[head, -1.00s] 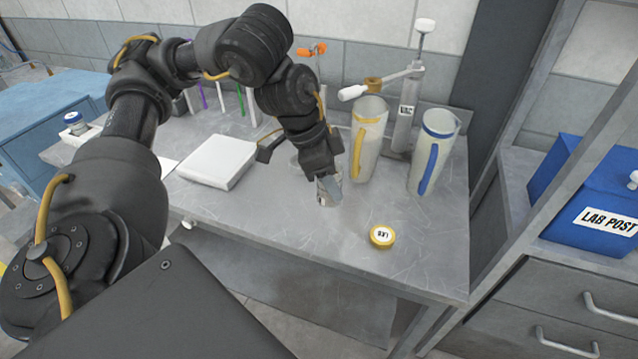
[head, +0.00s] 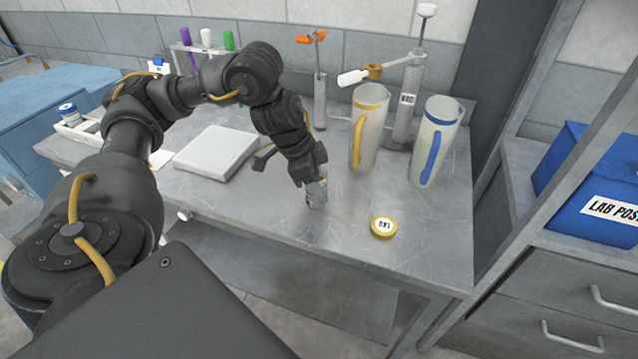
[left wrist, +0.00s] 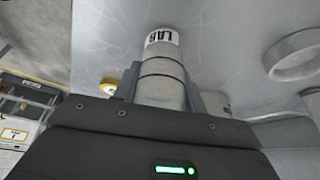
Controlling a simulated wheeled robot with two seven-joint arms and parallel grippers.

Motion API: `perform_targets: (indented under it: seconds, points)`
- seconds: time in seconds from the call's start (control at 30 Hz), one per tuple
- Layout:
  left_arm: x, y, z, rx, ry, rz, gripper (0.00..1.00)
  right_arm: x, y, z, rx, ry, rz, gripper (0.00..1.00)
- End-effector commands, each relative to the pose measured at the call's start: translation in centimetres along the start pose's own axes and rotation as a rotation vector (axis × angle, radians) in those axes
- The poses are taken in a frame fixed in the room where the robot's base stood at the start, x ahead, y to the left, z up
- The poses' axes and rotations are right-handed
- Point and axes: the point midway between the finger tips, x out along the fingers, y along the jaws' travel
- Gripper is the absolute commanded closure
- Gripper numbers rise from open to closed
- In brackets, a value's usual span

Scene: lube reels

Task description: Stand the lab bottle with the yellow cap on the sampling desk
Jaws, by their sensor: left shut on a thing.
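My left gripper (head: 313,180) is shut on a small grey cylindrical bottle (head: 317,194), low over the grey metal desk (head: 290,213). In the left wrist view the bottle (left wrist: 162,65) sits between the fingers, with a white LAB label near its far end. No yellow cap shows on it. I cannot tell whether its base touches the desk. A round yellow cap (head: 383,227) with a white label lies apart on the desk, right of the gripper. My right gripper is not in view.
A yellow-handled jug (head: 369,127) and a blue-handled jug (head: 434,142) stand right of the gripper, before a metal sampling stand (head: 404,115). A white flat box (head: 216,152) lies left. A blue LAB POST box (head: 590,190) is at far right.

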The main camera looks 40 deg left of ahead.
Motion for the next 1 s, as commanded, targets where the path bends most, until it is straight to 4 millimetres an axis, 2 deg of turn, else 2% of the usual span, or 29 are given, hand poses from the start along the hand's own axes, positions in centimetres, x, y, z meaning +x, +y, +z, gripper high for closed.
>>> perform_targets:
  seconds: [0.3, 0.33, 0.5, 0.83, 1.0]
  points:
    - [0.3, 0.0, 0.1, 0.0, 0.001, 0.0, 0.83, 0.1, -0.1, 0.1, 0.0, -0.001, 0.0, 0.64]
    - [0.3, 0.0, 0.1, 0.0, 0.001, 0.0, 0.56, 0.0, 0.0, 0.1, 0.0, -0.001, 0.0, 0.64]
    - [0.2, 0.0, 0.1, 0.001, 0.001, 0.0, 0.37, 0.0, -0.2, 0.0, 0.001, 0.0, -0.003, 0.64]
    - [-0.3, 0.0, -0.2, 0.001, 0.002, -0.001, 0.37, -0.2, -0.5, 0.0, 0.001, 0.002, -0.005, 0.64]
    - [-3.1, -0.1, -0.2, 0.002, 0.003, -0.004, 0.37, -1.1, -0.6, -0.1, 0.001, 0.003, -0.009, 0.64]
